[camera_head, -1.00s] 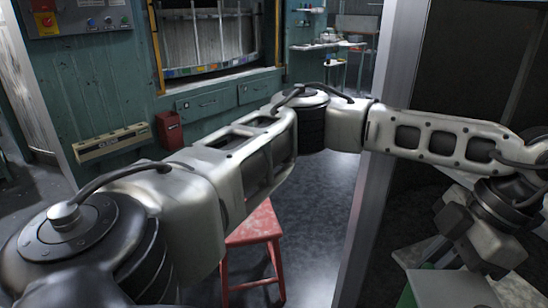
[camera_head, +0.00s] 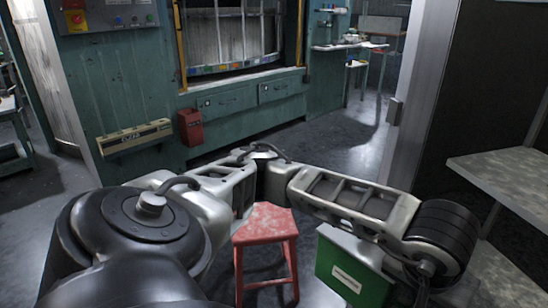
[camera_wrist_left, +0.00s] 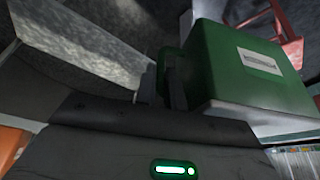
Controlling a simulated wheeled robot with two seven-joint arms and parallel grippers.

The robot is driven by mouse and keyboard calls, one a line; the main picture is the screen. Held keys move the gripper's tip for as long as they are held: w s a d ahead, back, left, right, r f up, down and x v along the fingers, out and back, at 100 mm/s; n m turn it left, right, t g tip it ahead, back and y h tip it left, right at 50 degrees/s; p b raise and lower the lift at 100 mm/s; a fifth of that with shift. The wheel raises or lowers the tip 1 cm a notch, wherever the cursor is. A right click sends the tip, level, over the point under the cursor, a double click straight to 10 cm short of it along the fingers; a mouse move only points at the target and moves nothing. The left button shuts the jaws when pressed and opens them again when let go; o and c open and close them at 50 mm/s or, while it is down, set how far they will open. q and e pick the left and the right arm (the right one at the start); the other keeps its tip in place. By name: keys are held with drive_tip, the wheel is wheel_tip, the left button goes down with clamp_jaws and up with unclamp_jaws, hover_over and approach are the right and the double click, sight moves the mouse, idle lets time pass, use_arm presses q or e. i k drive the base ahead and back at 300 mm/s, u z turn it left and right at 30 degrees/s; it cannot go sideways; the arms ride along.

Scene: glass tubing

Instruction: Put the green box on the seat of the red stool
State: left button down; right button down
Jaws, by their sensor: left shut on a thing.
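The green box (camera_head: 335,262) has a white label on its front and a pale top. It is held up at the lower right of the head view, to the right of the red stool. The red stool (camera_head: 265,223) stands on the floor at the middle, its seat bare where it shows. Part of the red stool (camera_wrist_left: 283,35) shows behind the box there. My right gripper is out of view.
A grey shelf or bench (camera_head: 505,170) stands at the right by a dark panel. A teal wall with drawers (camera_head: 230,100) and a red bin (camera_head: 190,127) is behind the stool. Open floor (camera_head: 335,150) lies behind the stool to the right.

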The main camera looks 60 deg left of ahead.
sight(257, 221)
drive_tip(key=k, duration=0.65)
drive_tip(key=u, duration=0.4)
drive_tip(key=i, duration=1.05)
drive_tip(key=u, duration=1.1)
drive_tip(key=i, duration=0.85)
drive_tip(key=u, duration=0.3)
